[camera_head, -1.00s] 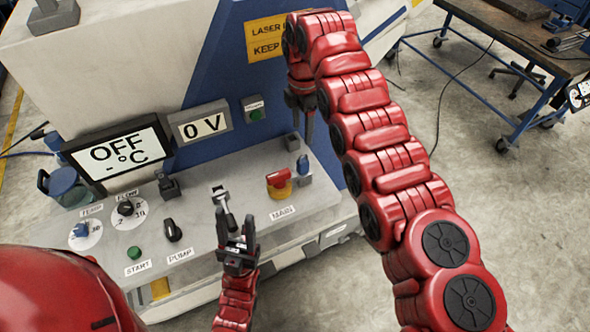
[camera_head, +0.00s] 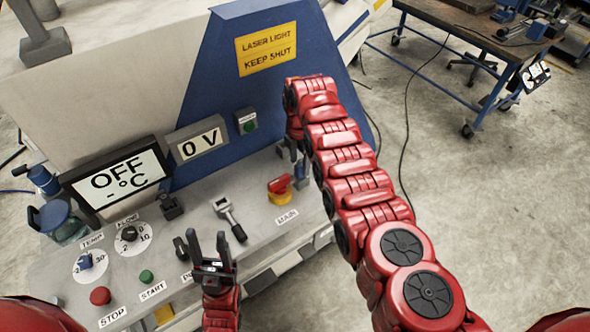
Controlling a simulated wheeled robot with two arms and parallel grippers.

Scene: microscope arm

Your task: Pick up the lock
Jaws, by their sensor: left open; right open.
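A small blue piece (camera_head: 301,170), which looks like the lock, stands at the right end of the grey control panel beside the red and yellow MAIN switch (camera_head: 281,190). Its shape is partly hidden and too small to be sure. My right gripper (camera_head: 291,149) is open and points down just above and beside the blue piece; its own wrist hides part of it, and I cannot tell whether they touch. My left gripper (camera_head: 208,242) is open and empty over the panel's front, near the PUMP label.
A loose-looking grey and black lever (camera_head: 229,217) is on the panel right of my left gripper. Knobs, START (camera_head: 146,276) and STOP (camera_head: 100,296) buttons and an OFF display (camera_head: 117,180) fill the left. A blue-legged table (camera_head: 455,75) stands back right.

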